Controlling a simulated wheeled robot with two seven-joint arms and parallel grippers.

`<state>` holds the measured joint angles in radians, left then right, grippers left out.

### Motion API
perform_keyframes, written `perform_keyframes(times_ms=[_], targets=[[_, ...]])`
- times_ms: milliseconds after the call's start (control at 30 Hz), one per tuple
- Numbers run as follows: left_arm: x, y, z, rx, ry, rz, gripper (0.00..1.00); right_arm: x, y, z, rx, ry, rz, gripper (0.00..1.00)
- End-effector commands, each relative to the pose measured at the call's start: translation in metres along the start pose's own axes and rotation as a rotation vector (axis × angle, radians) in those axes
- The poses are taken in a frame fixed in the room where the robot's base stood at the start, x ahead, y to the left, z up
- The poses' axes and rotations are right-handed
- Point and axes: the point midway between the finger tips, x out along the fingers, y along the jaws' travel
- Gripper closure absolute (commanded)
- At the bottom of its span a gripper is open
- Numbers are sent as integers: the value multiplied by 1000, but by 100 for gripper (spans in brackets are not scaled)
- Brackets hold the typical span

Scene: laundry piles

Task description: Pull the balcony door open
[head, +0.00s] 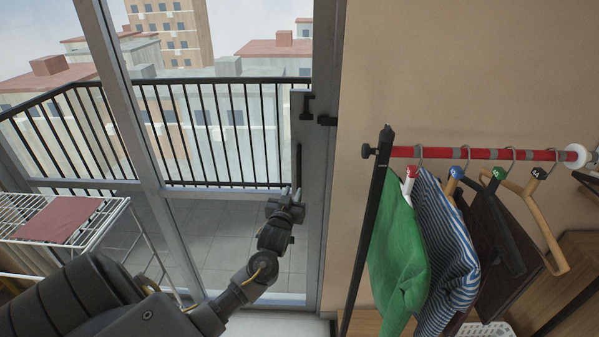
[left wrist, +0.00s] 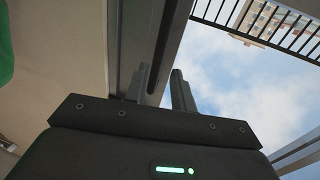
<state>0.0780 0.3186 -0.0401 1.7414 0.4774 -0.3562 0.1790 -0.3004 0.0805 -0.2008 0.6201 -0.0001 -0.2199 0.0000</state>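The balcony door (head: 307,220) is a glass door in a grey frame, its handle-side edge against the wall-side frame. Its handle (head: 298,165) is a slim dark vertical bar on that edge. My left gripper (head: 292,193) is at the lower end of the handle, fingers pointing up and toward the door. In the left wrist view, the two fingers of my left gripper (left wrist: 161,82) stand apart. The dark handle bar (left wrist: 170,45) runs up between or just beyond them; contact cannot be told. My right gripper is not in view.
A black latch (head: 307,106) sits above the handle. A clothes rack (head: 480,153) with hung garments stands to the right, near the door frame. A white drying rack (head: 110,215) with a red cloth stands at the left. A black balcony railing (head: 220,130) lies beyond the glass.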

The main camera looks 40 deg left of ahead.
Motion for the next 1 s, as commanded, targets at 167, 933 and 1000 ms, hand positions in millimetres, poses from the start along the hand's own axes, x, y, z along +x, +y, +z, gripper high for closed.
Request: perform_keyframes(times_ms=[167,933,1000], targets=[[6,0,-1,0,0,-1,75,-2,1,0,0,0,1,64],[107,1,1,0,-1,1,75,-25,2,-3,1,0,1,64],[108,1,1,0,-1,2,75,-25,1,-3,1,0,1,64]])
